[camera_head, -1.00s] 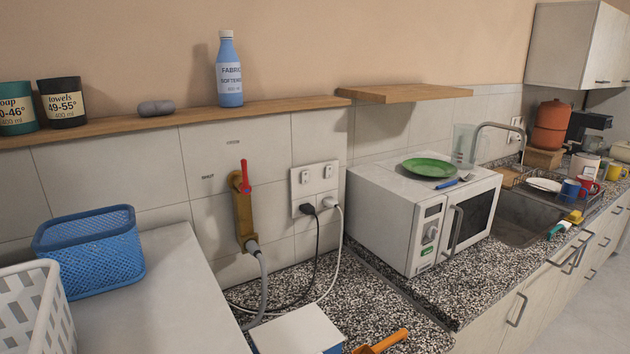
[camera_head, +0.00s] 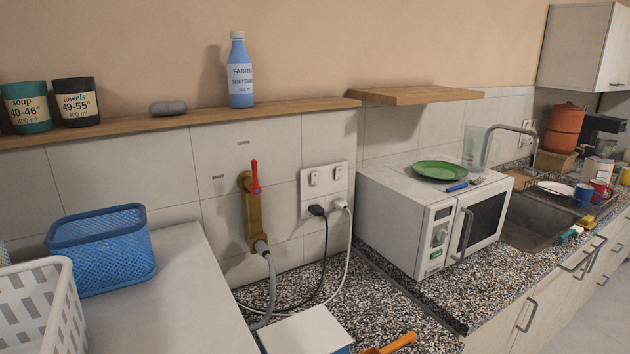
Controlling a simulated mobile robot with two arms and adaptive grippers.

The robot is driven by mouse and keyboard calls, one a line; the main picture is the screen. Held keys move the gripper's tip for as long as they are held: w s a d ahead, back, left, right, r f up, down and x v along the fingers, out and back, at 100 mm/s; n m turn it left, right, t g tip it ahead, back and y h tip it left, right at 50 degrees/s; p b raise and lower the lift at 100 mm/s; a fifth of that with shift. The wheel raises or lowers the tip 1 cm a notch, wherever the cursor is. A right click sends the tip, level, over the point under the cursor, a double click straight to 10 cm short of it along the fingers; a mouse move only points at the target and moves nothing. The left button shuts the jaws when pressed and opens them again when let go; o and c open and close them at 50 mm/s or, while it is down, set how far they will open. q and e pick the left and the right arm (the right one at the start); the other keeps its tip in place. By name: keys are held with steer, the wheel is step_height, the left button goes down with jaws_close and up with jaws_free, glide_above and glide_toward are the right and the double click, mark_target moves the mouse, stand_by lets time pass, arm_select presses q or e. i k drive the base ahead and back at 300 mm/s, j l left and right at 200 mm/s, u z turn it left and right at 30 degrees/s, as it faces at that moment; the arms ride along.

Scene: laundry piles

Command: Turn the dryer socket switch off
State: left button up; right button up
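A white double socket plate (camera_head: 324,191) is on the tiled wall, left of the microwave. It has two small switches side by side near its top, a left one (camera_head: 314,178) and a right one (camera_head: 337,173). A black plug (camera_head: 317,210) is in its lower left and a white plug (camera_head: 340,204) in its lower right. Which plug serves the dryer cannot be told, and the switch positions are too small to read. Neither of my grippers is in view.
A brass valve with a red lever (camera_head: 254,178) and grey hose is left of the socket. A white microwave (camera_head: 402,219) stands to the right. A white box (camera_head: 305,331) and orange-handled item (camera_head: 392,344) lie below. A blue basket (camera_head: 102,250) is at left.

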mark_target(314, 176)
steer(key=l, duration=0.4)
steer(key=i+l, duration=0.15)
steer(key=l, duration=0.7)
steer(key=u, duration=1.6)
steer(key=i+l, duration=0.05)
